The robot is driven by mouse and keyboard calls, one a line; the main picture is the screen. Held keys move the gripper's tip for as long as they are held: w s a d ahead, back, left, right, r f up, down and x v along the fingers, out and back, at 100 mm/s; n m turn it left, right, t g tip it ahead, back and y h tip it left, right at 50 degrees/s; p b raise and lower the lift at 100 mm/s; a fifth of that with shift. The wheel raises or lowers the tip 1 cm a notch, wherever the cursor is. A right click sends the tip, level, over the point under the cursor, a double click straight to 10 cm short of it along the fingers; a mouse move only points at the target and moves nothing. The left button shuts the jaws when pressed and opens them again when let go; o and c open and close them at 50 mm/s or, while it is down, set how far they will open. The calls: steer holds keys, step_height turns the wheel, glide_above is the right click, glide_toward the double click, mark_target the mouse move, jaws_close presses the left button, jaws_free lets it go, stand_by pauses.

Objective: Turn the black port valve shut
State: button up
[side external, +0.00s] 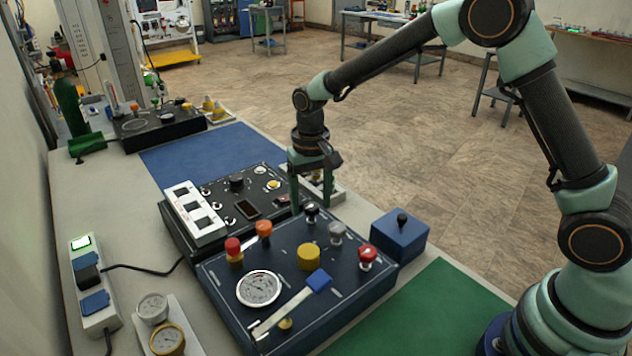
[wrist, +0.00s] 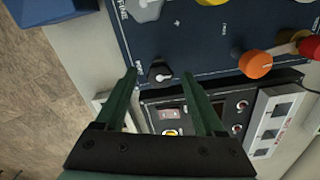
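The black port valve is a small black knob (side external: 311,212) with a pale mark, at the back edge of the dark blue panel box (side external: 225,290). In the wrist view the black knob (wrist: 160,71) lies between my fingertips, closer to the left one. My gripper (side external: 311,204) points down at the panel's back edge. Its two green fingers stand apart in the wrist view (wrist: 159,75), with nothing clamped between them. I cannot tell whether the fingertips are level with the knob or above it.
An orange knob (side external: 264,228), a grey knob (side external: 336,231), a red knob (side external: 367,254) and a yellow knob (side external: 308,257) stand on the same panel. A black panel box (side external: 180,240) sits behind. A blue box (side external: 400,238) is at right. The green mat (side external: 430,310) is clear.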

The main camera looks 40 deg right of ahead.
mark_target(312, 205)
step_height(312, 205, up, 12)
stand_by(0.6)
steer(key=shift+s+r, duration=0.1)
steer(key=s+d+r+n+t, duration=0.1)
steer(key=s+d, duration=0.3)
steer(key=s, duration=0.4)
steer(key=s+d+r+n+t, duration=0.2)
steer(key=s+d+r+t, duration=0.1)
steer(key=s, duration=0.6)
steer(key=shift+s+d+t, duration=0.2)
steer(key=shift+d+t, duration=0.6)
steer(key=shift+d, duration=0.05)
